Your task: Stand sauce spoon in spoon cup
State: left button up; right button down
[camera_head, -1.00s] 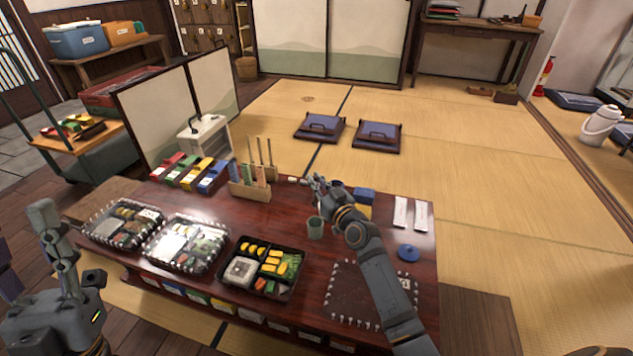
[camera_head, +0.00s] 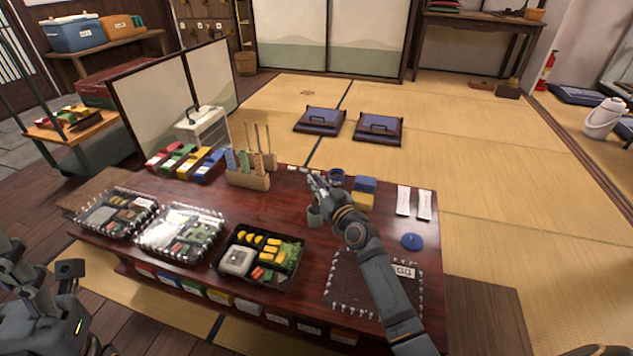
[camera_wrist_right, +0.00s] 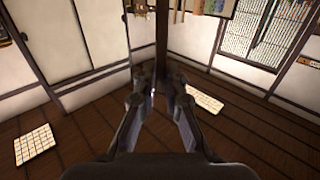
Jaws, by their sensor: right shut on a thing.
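My right gripper (camera_head: 317,186) is shut, just above and behind the small grey-green cup (camera_head: 314,216), which I take as the spoon cup. The cup stands upright on the dark red table. The gripper holds a thin thing, likely the sauce spoon; its shape is too small to make out in the head view. In the right wrist view the fingers (camera_wrist_right: 157,95) come close together, with a small bright spot between them. I cannot tell whether the spoon's end is inside the cup. My left gripper (camera_head: 68,270) is low at the left, away from the table; its jaws are unclear.
A wooden holder (camera_head: 247,180) with upright sticks stands left of the cup. A dark blue cup (camera_head: 336,177) and blue and yellow blocks (camera_head: 363,192) are close behind and right. A black lunch box (camera_head: 258,254) lies in front left. A blue disc (camera_head: 412,241) lies right.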

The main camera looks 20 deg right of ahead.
jog(key=shift+f+b, duration=1.85)
jog(key=shift+f, duration=0.25)
jog(key=c, duration=1.4)
grip_release()
jog(key=shift+o, duration=0.2)
jog(key=s+d, duration=0.2)
jog(key=s, duration=0.9)
jog(key=shift+s+d, duration=0.15)
jog(key=shift+s, duration=0.25)
